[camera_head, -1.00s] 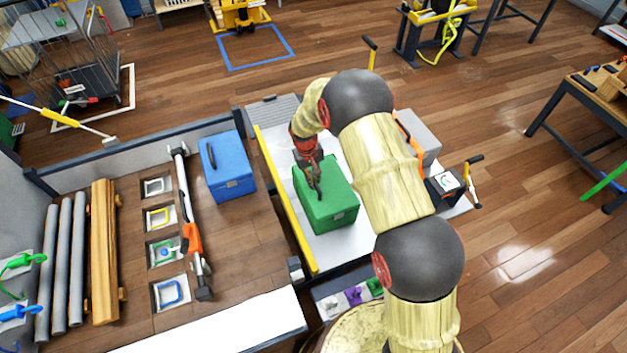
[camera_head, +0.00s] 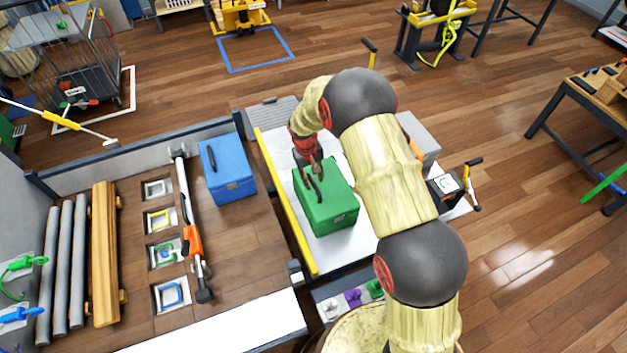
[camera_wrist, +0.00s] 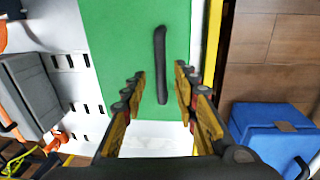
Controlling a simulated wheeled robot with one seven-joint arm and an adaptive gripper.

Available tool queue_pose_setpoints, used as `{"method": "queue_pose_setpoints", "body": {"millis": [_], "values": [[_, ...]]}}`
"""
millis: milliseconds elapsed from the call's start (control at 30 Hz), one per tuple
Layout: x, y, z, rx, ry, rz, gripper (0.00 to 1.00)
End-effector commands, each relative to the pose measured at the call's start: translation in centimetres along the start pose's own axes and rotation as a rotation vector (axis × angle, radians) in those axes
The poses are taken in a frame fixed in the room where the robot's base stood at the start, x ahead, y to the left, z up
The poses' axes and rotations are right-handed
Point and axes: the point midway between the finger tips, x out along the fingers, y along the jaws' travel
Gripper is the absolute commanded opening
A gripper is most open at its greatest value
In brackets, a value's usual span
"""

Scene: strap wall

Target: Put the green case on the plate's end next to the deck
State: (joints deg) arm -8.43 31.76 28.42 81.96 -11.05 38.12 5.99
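The green case (camera_head: 335,208) stands upright on the white plate (camera_head: 355,248), close to the plate's yellow-edged side that faces the deck (camera_head: 240,255). Its dark handle (camera_head: 313,186) is on top. My gripper (camera_head: 313,168) is over the far part of the case's lid. In the wrist view my gripper (camera_wrist: 160,78) is open, with one finger on each side of the handle (camera_wrist: 161,65) in the picture and clear gaps to it. The fingers do not touch the handle. The green case (camera_wrist: 115,50) fills the upper middle there.
A blue case (camera_head: 230,175) stands on the deck, left of the plate. A yellow strip (camera_head: 287,205) lines the plate's deck side. A grey box (camera_head: 418,135) stands on the plate's far right. A long strap bar (camera_head: 190,230) and wooden beam (camera_head: 104,250) lie on the deck.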

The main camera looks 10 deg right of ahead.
Motion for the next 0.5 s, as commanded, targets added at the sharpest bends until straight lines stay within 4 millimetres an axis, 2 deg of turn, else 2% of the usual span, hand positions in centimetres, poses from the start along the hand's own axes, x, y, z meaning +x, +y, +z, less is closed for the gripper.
{"method": "queue_pose_setpoints", "body": {"millis": [33,200,333,500], "values": [[-1.4,0.0,-0.1,0.000,0.004,0.000,0.29],[-5.1,0.0,-0.1,0.000,0.005,0.000,0.29],[-7.3,0.0,-0.1,0.000,0.004,0.000,0.29],[-9.2,0.0,-0.1,0.000,0.001,0.000,0.29]]}}
